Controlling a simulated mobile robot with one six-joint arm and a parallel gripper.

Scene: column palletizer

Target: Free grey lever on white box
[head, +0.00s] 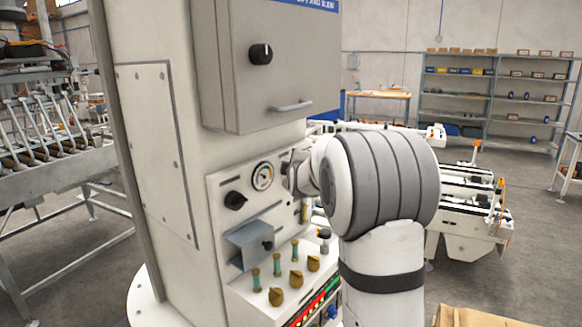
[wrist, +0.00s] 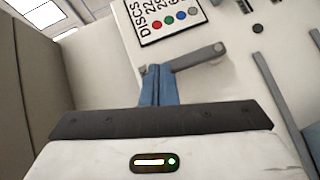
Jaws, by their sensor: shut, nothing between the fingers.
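In the wrist view, a grey lever (wrist: 195,58) lies on the pale face of the white box (wrist: 205,85). Its rounded, thicker end is at the right, and its thin end reaches left to the fingertips. My gripper (wrist: 156,70) has blue fingers, shut together with nothing between them. The fingertips are at the lever's left end and overlap it in the picture; I cannot tell whether they touch it. In the head view my arm covers the gripper, and I cannot make out the lever there.
A label with coloured dots (wrist: 172,15) is above the lever. In the head view, a grey cabinet (head: 275,75) juts out above a panel with a gauge (head: 262,176), a black knob (head: 235,201) and several brass knobs (head: 276,296). A conveyor (head: 465,205) stands behind at right.

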